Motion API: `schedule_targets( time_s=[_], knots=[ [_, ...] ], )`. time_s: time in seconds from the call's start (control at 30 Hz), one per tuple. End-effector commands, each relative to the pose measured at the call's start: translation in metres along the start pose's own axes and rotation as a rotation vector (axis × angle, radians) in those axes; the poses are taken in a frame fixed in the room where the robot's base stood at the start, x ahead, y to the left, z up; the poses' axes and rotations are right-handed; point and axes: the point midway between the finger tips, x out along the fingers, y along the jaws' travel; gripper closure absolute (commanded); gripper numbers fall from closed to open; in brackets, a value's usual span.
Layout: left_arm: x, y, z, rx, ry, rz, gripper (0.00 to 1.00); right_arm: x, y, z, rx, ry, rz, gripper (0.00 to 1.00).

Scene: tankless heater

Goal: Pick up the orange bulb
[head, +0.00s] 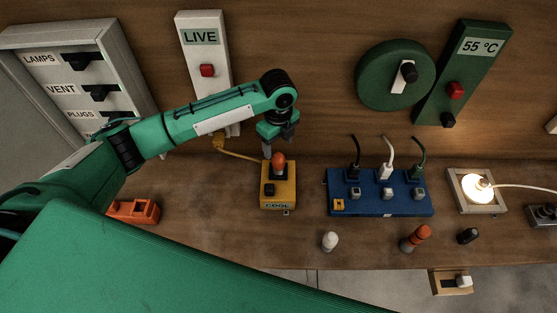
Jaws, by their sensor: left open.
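An orange bulb (279,162) with a rounded top stands upright on a yellow box (280,200) labelled COOL. My left gripper (277,146) is open and points down just above and behind this bulb. I cannot tell whether a finger touches it. A second orange piece (415,238), with a dark band, lies near the front edge of the bench, well to the right of the gripper. My right gripper is not in view.
A blue power strip (380,195) with several plugs sits right of the yellow box. A lit lamp (477,188) is further right. A white bulb (330,241) and a black piece (468,236) are near the front edge. An orange block (133,212) lies left.

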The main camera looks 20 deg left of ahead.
Motion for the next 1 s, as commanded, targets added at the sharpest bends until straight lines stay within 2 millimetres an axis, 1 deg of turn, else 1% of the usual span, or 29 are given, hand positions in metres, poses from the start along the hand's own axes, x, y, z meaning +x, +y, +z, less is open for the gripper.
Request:
schedule_targets(
  time_s=[0.03,0.1,0.23,0.3,0.43,0.53,0.67,0.7,0.8,0.9,1.0],
  knots=[
    [0.009,0.001,-0.001,-0.001,0.001,0.005,0.38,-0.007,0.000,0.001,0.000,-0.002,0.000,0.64],
    [0.022,0.001,-0.001,0.000,0.001,0.003,0.38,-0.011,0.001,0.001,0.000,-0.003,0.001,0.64],
    [0.041,0.000,-0.001,-0.002,0.001,0.000,0.38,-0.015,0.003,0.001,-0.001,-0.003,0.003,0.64],
    [0.047,0.000,0.000,-0.001,0.000,0.000,0.38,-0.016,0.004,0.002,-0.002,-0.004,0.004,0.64],
    [0.053,0.000,-0.001,0.000,0.000,0.000,0.38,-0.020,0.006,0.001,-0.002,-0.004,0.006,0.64],
    [0.061,0.000,-0.001,-0.002,0.001,0.001,0.38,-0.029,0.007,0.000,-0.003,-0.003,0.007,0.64],
    [0.078,-0.001,-0.001,-0.001,0.001,0.002,0.38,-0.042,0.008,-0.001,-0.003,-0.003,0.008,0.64],
    [0.085,-0.001,-0.001,-0.002,0.001,0.002,0.38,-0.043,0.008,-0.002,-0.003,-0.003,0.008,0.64],
    [0.096,-0.001,-0.001,-0.002,0.000,0.000,0.38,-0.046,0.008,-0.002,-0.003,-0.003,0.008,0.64],
    [0.102,-0.001,-0.001,-0.001,0.000,-0.002,0.38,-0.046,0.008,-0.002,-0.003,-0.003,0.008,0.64],
    [0.103,-0.001,-0.001,0.000,-0.001,-0.003,0.38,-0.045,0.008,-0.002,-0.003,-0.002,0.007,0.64]
  ],
)
